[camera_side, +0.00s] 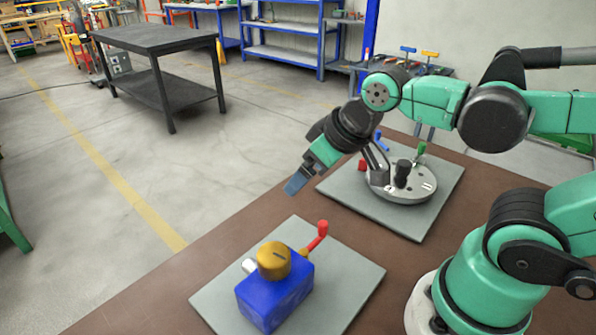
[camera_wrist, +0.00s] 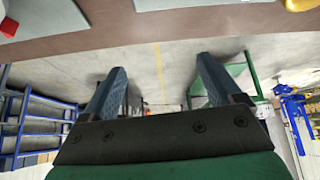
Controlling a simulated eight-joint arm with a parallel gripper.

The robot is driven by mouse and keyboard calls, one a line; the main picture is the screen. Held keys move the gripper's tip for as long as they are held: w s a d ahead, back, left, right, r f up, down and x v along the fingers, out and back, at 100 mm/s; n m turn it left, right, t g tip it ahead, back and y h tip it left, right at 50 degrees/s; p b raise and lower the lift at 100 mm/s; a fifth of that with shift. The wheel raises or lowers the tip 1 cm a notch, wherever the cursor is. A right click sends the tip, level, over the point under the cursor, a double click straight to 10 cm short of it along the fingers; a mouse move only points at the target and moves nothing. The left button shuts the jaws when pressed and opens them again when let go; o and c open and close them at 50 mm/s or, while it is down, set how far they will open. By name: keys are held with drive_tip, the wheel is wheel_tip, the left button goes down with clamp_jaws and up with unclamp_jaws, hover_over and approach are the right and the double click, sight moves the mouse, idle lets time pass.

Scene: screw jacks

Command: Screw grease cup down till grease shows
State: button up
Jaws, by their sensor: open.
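The grease cup (camera_side: 274,260) is a round brass-coloured cap with a dark slot mark on top. It sits on a blue block (camera_side: 272,300) on a grey plate (camera_side: 350,282) at the front of the table. Whether any grease shows is too small to tell. My gripper (camera_side: 296,184) is above and behind the cup in the side view, clear of it and tilted down to the left. Its two blue fingers stand apart with nothing between them in the wrist view (camera_wrist: 160,68).
A red-handled lever (camera_side: 318,236) rises beside the block, and a pale cylinder (camera_side: 250,266) sticks out at its left. A second plate (camera_side: 432,212) behind carries a round metal fixture (camera_side: 400,190) with a black knob and coloured handles. Brown tabletop (camera_side: 215,258) is bare at left.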

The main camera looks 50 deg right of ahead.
sight(273, 253)
drive_tip(key=s+a+n+g, duration=0.1)
drive_tip(key=a+n+g, duration=0.1)
drive_tip(key=a+n, duration=0.1)
drive_tip(key=s+a+n+g, duration=0.1)
drive_tip(key=a+n+g, duration=0.1)
drive_tip(key=a+n, duration=0.1)
drive_tip(key=s+a+r+n+g, duration=0.1)
drive_tip(key=a+n+g, duration=0.1)
drive_tip(key=a, duration=0.3)
drive_tip(key=shift+s+a+n, duration=0.15)
drive_tip(key=shift+n, duration=0.55)
drive_tip(key=shift+s+a+f, duration=0.1)
drive_tip(key=shift+s+a, duration=0.05)
drive_tip(key=shift+a, duration=0.05)
drive_tip(key=shift+f, duration=2.65)
clamp_jaws()
drive_tip(key=c, duration=1.3)
unclamp_jaws()
drive_tip(key=c, duration=1.3)
unclamp_jaws()
